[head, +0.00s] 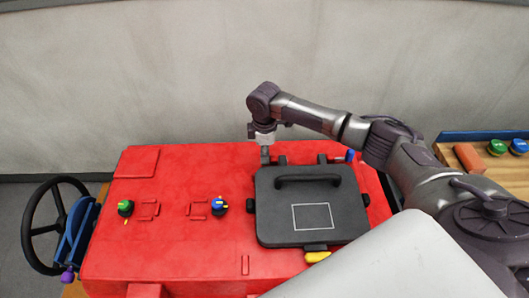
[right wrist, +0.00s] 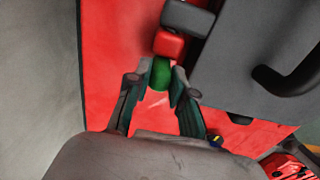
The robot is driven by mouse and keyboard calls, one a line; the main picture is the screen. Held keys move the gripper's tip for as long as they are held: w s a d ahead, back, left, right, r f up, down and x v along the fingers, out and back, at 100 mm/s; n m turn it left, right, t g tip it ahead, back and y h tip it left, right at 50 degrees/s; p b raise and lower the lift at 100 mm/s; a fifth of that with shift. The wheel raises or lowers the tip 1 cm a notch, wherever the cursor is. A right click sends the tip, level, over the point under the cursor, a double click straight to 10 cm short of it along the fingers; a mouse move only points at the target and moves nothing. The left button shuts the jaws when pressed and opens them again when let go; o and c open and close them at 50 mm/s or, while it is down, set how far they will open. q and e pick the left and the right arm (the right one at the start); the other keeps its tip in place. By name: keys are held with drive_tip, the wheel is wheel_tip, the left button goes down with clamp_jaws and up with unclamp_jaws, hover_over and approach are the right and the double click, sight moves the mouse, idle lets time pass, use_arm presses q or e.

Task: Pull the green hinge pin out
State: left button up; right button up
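The green hinge pin (right wrist: 161,74) shows in the right wrist view as a rounded green end beside a red hinge block (right wrist: 169,45) at the lid's edge. My right gripper (right wrist: 162,80) has its two fingertips on either side of the green pin, and the pin fills the gap between them. In the head view my right gripper (head: 265,155) points down at the back left hinge of the dark grey lid (head: 270,222) and hides the green pin. The lid lies flat and closed on the red tank (head: 165,240). My left gripper is not in view.
A blue pin end (head: 350,155) shows at the back right hinge. A yellow handle (head: 318,257) is at the lid's front. A green knob (head: 125,207) and a blue knob (head: 219,205) stand on the tank's left. A black handwheel (head: 50,222) is at far left.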

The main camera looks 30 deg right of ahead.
clamp_jaws()
drive_tip(key=a, duration=0.1)
drive_tip(key=w+a, duration=0.1)
drive_tip(key=shift+w+a+r, duration=0.1)
drive_tip(key=shift+a, duration=0.3)
drive_tip(key=shift+w+a, duration=0.25)
drive_tip(key=shift+a, duration=0.1)
drive_tip(key=shift+o, duration=2.3)
unclamp_jaws()
drive_tip(key=shift+o, duration=1.3)
drive_tip(key=shift+a, duration=0.1)
